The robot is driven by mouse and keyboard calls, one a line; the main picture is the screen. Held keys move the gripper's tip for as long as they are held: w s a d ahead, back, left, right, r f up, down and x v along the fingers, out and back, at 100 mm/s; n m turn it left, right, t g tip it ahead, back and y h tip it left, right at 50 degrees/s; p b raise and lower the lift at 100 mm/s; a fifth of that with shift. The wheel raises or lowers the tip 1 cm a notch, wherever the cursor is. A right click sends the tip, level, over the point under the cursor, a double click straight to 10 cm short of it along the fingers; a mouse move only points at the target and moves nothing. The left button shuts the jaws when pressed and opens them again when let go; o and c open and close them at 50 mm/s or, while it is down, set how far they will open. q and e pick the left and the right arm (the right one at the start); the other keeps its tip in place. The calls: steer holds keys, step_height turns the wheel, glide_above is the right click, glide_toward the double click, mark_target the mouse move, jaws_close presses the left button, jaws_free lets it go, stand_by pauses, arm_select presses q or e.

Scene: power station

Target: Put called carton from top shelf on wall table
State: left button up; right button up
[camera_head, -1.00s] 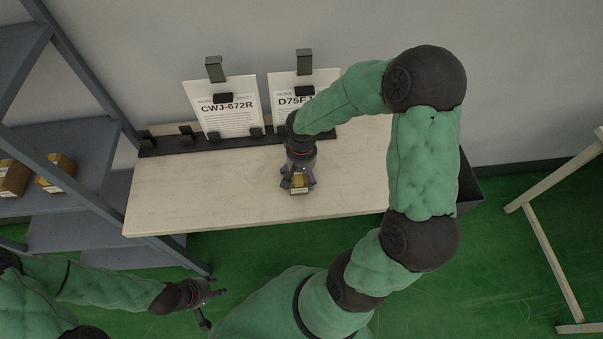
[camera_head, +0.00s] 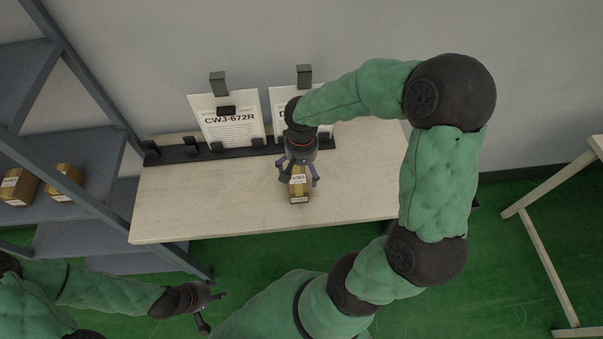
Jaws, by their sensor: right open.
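A small brown carton (camera_head: 299,187) with a white label stands on the pale wall table (camera_head: 220,205), near its middle. My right gripper (camera_head: 299,181) is just above and behind the carton. Its fingers are spread apart on either side of the carton, open. My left gripper (camera_head: 212,309) is low at the front left, away from the table; whether its jaws are open or shut is unclear. The sheet CWJ-672R (camera_head: 229,124) stands at the back of the table. A second sheet (camera_head: 281,108) beside it is mostly hidden by my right arm.
A grey-blue shelf rack (camera_head: 90,145) stands at the left, with two more cartons, one at the far left (camera_head: 18,187) and one beside it (camera_head: 64,182). A black rail (camera_head: 180,153) runs along the table's back. The table's left part is clear. A wooden frame (camera_head: 545,250) stands at the right.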

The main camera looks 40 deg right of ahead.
steer(key=shift+r+p, duration=0.4)
steer(key=shift+r, duration=1.4)
